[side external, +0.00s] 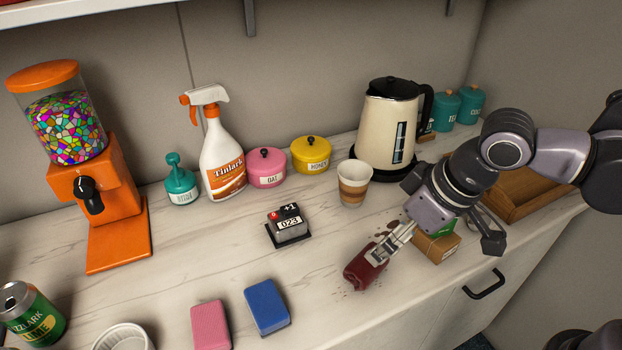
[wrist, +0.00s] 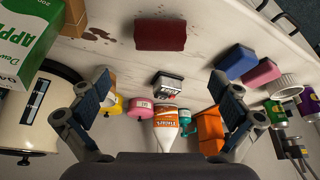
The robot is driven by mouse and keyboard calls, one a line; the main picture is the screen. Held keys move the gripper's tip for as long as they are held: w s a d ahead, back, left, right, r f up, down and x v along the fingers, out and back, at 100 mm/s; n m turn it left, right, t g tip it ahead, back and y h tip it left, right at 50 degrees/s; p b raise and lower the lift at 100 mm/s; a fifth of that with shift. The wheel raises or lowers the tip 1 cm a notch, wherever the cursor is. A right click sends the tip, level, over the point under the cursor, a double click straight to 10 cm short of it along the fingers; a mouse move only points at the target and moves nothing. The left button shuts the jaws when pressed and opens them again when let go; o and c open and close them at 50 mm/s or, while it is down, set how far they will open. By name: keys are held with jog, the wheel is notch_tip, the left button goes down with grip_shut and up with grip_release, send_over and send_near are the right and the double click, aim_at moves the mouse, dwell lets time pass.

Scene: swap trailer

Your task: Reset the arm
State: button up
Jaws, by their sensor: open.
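My gripper (side external: 380,250) is above the counter right of centre in the side view, angled down to the left. In the wrist view its two fingers (wrist: 160,82) stand wide apart with nothing between them. A dark red block (side external: 362,275) lies on the counter by the fingertips in the side view. In the wrist view the dark red block (wrist: 160,35) lies beyond the fingertips, not between them. The fingers partly cover it in the side view, where I cannot tell the gap. Dark spots (wrist: 97,35) mark the counter near it.
A paper cup (side external: 354,185), a kettle (side external: 388,120) and a small cardboard box (side external: 437,248) stand close around my gripper. A counter device (side external: 289,224), a blue sponge (side external: 267,306) and a pink sponge (side external: 210,325) lie to the left. A wooden tray (side external: 525,195) is behind my arm.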

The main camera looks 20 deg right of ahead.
jog(key=shift+x, duration=5.25)
jog(key=shift+r, duration=0.15)
jog(key=v, duration=1.2)
jog(key=x, duration=1.2)
jog(key=shift+f, duration=0.25)
notch_tip(320, 180, up, 11)
jog(key=shift+w+a+f, duration=0.1)
jog(key=shift+w, duration=0.1)
jog(key=w+a+r+m+h, duration=0.1)
jog(key=w+a+r+m, duration=0.1)
jog(key=w+a, duration=0.6)
jog(key=shift+w+m, duration=0.3)
jog(key=shift+w, duration=0.3)
jog(key=shift+r, duration=0.1)
